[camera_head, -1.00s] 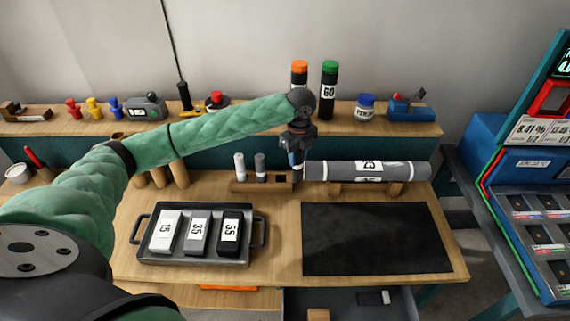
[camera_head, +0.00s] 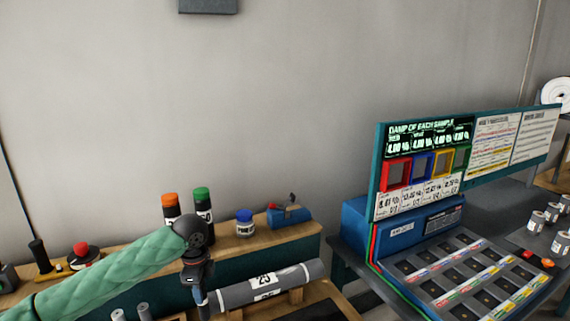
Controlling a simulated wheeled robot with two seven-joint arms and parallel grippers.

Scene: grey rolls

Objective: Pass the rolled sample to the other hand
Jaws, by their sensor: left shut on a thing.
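My left gripper (camera_head: 201,297) is at the lower left of the head view, pointing down beside the left end of a long grey roll (camera_head: 240,292). The long roll has white labels and lies on wooden supports. Two small upright rolls, one pale (camera_head: 118,315) and one grey (camera_head: 144,312), show at the bottom edge, left of the gripper. My right gripper is not in view.
A back shelf (camera_head: 285,236) holds an orange-capped bottle (camera_head: 170,207), a green-capped bottle (camera_head: 203,204), a blue-lidded jar (camera_head: 244,224) and a blue device (camera_head: 288,215). At right stands a blue station with a display board (camera_head: 420,165) and a slotted tray (camera_head: 470,275).

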